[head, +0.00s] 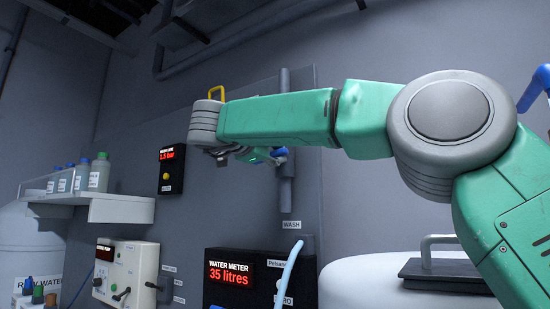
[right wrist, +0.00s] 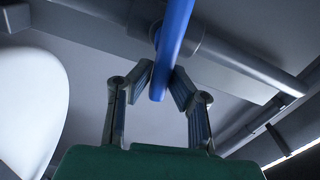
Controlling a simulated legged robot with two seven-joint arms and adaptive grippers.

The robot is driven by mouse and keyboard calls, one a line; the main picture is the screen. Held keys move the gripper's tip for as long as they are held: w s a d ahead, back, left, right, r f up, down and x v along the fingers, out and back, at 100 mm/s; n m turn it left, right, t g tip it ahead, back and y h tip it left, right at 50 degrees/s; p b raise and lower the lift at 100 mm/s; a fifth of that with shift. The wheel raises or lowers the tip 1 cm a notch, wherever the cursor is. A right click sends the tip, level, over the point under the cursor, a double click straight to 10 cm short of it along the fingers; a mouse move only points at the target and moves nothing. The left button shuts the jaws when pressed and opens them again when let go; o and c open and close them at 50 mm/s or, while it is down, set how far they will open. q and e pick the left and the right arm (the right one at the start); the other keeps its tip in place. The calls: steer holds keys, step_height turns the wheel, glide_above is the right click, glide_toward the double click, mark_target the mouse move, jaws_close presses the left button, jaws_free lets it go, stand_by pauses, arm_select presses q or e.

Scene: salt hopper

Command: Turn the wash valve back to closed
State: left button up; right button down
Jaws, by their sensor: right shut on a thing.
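The wash valve's blue lever (right wrist: 174,36) runs down between the fingers of my right gripper (right wrist: 160,84) in the right wrist view. The fingers are shut on its lower end, one on each side. In the head view my right gripper (head: 243,155) is partly hidden beneath my green arm. Only a small blue part of the lever (head: 280,151) shows there, beside the grey vertical pipe (head: 286,195). A WASH label (head: 291,224) sits below that pipe. My left gripper is in neither view.
A black water meter (head: 230,278) reading 35 litres is below, with a pale blue hose (head: 289,270) beside it. A shelf (head: 120,209) with bottles is at left. A white tank (head: 345,280) with a dark handled lid (head: 440,270) is at lower right.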

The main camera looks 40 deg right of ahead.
steer(key=shift+w+d+f+m+b, duration=0.15)
steer(key=shift+f+m+b, duration=0.15)
steer(key=shift+m, duration=0.2)
steer(key=shift+r, duration=0.1)
steer(key=shift+w+d, duration=0.15)
steer(key=shift+w, duration=0.1)
steer(key=c, duration=1.5)
jaws_free()
steer(key=shift+c, duration=0.2)
steer(key=shift+w, duration=0.1)
